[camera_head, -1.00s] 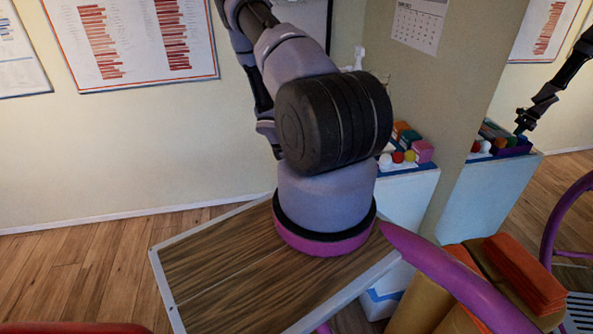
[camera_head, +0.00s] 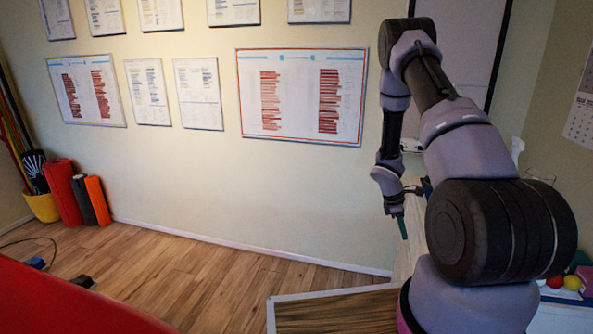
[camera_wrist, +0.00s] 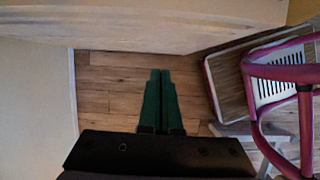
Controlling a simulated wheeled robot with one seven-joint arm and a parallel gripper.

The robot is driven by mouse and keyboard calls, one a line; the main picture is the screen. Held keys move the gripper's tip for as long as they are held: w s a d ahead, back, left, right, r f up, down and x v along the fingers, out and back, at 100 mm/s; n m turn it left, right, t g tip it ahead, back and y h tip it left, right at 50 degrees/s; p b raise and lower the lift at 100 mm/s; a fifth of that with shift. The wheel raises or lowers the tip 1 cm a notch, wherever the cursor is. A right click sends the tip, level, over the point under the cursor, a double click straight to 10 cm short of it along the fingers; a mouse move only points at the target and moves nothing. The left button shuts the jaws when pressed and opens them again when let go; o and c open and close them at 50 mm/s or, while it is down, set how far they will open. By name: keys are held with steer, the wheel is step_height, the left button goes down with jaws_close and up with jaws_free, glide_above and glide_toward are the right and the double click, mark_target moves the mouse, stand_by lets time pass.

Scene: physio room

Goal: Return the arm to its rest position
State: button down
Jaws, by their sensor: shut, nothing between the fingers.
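My arm stands at the right of the head view, raised at the elbow with the forearm hanging down. My gripper (camera_head: 404,228) points downward beside the pale wall. In the wrist view its two green fingers (camera_wrist: 161,98) lie side by side, shut and empty, above the wooden floor. Nothing touches the fingertips in either view.
A wood-topped board (camera_head: 335,312) lies beneath my arm. A pale furniture surface (camera_wrist: 150,22) fills the wrist view's top, and a purple-framed chair (camera_wrist: 277,80) stands right. Foam rollers (camera_head: 78,195) stand far left. The floor (camera_head: 190,265) between is mostly clear.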

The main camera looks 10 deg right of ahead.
steer(key=a+r+m+t+y, duration=0.15)
steer(key=a+r+m, duration=0.25)
steer(key=r, duration=1.1)
steer(key=a+r+m+t, duration=0.2)
steer(key=a+r+m, duration=0.25)
steer(key=r, duration=1.05)
steer(key=s+a+r+m+t+y, duration=0.2)
steer(key=s+a+r+m, duration=0.2)
steer(key=s+r, duration=0.5)
steer(key=s+a+r+m+t+y, duration=0.2)
steer(key=s+a+r+m, duration=0.3)
steer(key=s+a+r, duration=0.4)
steer(key=s+r+t, duration=0.1)
steer(key=s, duration=0.2)
steer(key=shift+r, duration=0.25)
steer(key=shift+s, duration=0.1)
